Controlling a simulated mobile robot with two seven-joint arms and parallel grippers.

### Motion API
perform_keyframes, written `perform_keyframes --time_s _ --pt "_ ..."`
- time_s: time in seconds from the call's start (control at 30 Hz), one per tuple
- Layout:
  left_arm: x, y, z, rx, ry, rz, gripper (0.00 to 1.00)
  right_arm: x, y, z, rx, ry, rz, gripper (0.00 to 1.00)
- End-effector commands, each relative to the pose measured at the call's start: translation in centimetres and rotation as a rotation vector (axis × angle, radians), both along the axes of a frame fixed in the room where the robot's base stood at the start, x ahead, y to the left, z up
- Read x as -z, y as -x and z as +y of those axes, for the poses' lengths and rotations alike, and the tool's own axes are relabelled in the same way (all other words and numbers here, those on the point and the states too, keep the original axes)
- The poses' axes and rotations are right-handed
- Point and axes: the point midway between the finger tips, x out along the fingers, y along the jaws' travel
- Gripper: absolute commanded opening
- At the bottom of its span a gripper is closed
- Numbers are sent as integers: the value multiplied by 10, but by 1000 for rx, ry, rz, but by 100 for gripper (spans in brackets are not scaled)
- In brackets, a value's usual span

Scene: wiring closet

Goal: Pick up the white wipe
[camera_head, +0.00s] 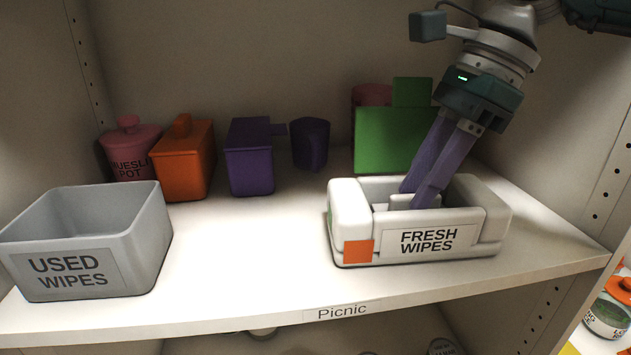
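The white box labelled FRESH WIPES (345,215) stands on the shelf at the right, with an orange square on its front. My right gripper (415,198) reaches down into its open top with two purple fingers close together. A small white piece, probably the white wipe (399,201), shows in the box right beside the fingertips. The fingertips are partly hidden by the box's front wall, so I cannot tell whether they grip the wipe. My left gripper is not in view.
A grey open bin labelled USED WIPES (140,240) stands at the front left. Behind are a pink pot (130,150), an orange canister (182,165), a purple box (249,165), a purple mug (311,145) and a green block (388,142). The shelf (250,255) between bin and box is clear.

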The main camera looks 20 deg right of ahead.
Motion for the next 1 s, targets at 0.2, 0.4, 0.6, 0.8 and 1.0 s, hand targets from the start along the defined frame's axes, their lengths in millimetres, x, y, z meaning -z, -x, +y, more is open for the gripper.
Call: perform_keyframes --time_s 0.2,0.4,0.6,0.8,1.0 --pt "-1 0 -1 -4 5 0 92 4 0 1 0 0 0 30" --pt "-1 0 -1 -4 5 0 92 4 0 1 0 0 0 13" --pt "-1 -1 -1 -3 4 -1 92 4 0 1 0 -1 -1 0" --pt "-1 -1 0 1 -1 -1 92 4 0 1 0 -1 -1 0" --pt "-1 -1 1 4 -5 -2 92 4 0 1 0 -1 -1 0"
